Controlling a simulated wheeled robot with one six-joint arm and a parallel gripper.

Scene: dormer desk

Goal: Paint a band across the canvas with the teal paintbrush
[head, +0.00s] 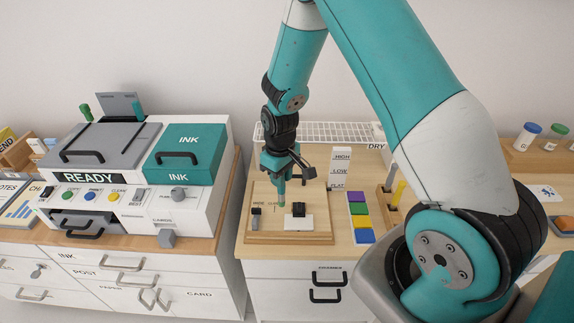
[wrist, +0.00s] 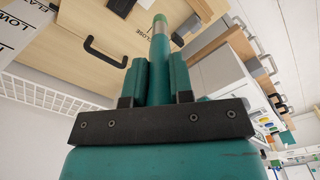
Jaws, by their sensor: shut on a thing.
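My gripper (head: 283,178) is shut on the teal paintbrush (head: 281,199) above the left part of a wooden board. The brush points down with a green tip. In the wrist view the brush (wrist: 159,40) shows its metal ferrule and green tip between the two teal fingers of my gripper (wrist: 158,75). I cannot tell whether the tip touches the board. No canvas can be made out for sure; a small white plate (head: 306,224) with a black block on it lies on the board, to the right of the brush.
The wooden board (head: 262,237) lies on a cabinet top, with a small dark block (head: 256,211) at its left. Purple, green, blue and yellow pads (head: 359,222) stand to its right, behind them a HIGH/LOW/FLAT sign (head: 341,169). A printing machine (head: 130,170) stands left. A white wire rack (head: 330,131) stands behind.

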